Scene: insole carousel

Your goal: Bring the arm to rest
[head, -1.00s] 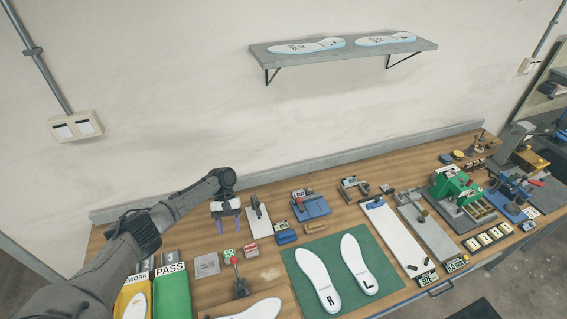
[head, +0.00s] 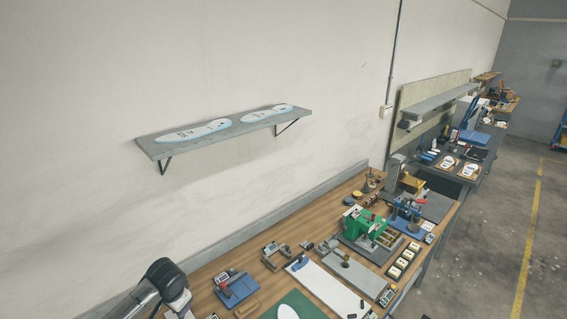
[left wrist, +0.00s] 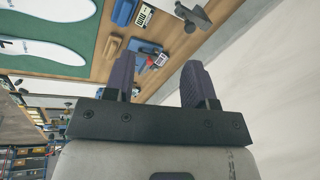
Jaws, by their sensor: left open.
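My left arm comes in at the bottom left of the head view, with only its wrist end in the picture. The left gripper (left wrist: 160,82) shows in the left wrist view with its two dark fingers apart and nothing between them that it holds. It is above the wooden workbench (left wrist: 113,42), with the wall beyond its right finger. My right gripper is not in view.
A wall shelf (head: 168,149) carries two white insoles. On the bench stand a blue fixture (head: 238,290), a green press (head: 362,226) and a white board (head: 326,288). A green mat (head: 296,304) with an insole lies at the front. Open floor (head: 490,240) is at right.

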